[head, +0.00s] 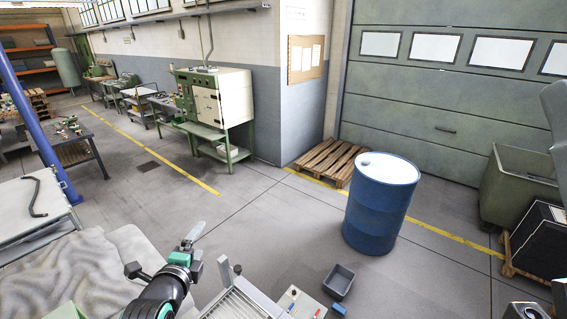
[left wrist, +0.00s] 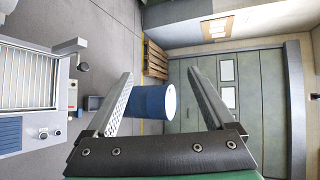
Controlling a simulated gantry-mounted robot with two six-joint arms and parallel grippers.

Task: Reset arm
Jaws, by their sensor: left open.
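My left gripper (head: 193,236) shows in the lower middle of the head view, at the end of a dark arm with teal bands. It is raised above the floor beside a metal machine with a slatted top. In the left wrist view its two grey fingers (left wrist: 160,74) are spread wide apart with nothing between them. The blue drum seen between them is farther off on the floor and is not touched. My right gripper does not show in either view.
The blue drum (head: 380,205) stands upright on the floor. A small grey bin (head: 339,281) lies near the slatted machine (head: 236,300). A wooden pallet (head: 331,160) rests by the green door. Open floor lies between the drum and the workbenches.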

